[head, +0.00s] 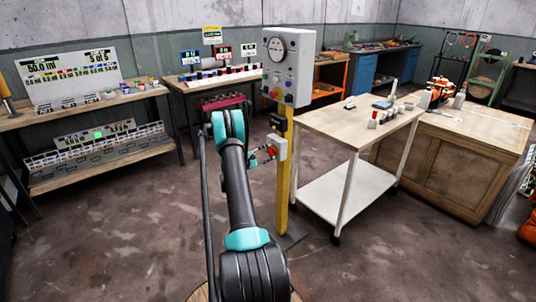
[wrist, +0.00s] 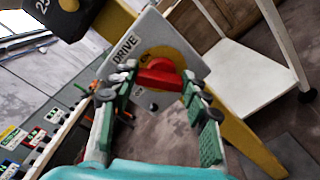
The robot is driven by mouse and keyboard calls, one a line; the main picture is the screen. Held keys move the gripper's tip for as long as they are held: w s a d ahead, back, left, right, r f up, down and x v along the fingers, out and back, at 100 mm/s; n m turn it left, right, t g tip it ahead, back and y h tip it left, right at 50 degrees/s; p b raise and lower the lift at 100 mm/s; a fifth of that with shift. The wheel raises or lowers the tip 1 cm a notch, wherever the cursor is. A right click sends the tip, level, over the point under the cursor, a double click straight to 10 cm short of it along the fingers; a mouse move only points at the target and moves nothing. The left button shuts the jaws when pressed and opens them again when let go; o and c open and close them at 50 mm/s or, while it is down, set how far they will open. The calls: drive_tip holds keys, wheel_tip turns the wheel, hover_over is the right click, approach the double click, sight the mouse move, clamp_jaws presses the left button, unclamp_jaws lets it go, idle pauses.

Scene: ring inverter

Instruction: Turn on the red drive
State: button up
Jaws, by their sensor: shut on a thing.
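The drive switch is a grey box (wrist: 172,36) marked DRIVE, with a red rotary knob (wrist: 158,74) on a round yellow plate (wrist: 183,60). Parts of ON and OFF lettering show around the knob. In the head view, the box (head: 281,146) is on the yellow post, with the red knob (head: 271,151) on its left side. My gripper (wrist: 162,84) has one green-padded finger on either side of the knob and is shut on it. In the head view my gripper (head: 262,155) is small and partly hidden behind my arm.
The yellow post (head: 285,175) carries a grey panel (head: 289,62) with a dial and buttons above the switch. A white-legged cart (head: 345,190) stands close on the right. Shelves and benches (head: 100,165) line the left and back. The floor at front left is clear.

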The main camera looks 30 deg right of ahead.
drive_tip(key=m, duration=0.6)
drive_tip(key=shift+s+f, duration=0.1)
drive_tip(key=shift+s, duration=0.05)
drive_tip(key=shift+m, duration=0.3)
drive_tip(key=o, duration=1.2)
drive_tip(key=shift+c, duration=0.2)
drive_tip(key=a, duration=1.2)
drive_tip(key=shift+s, duration=0.45)
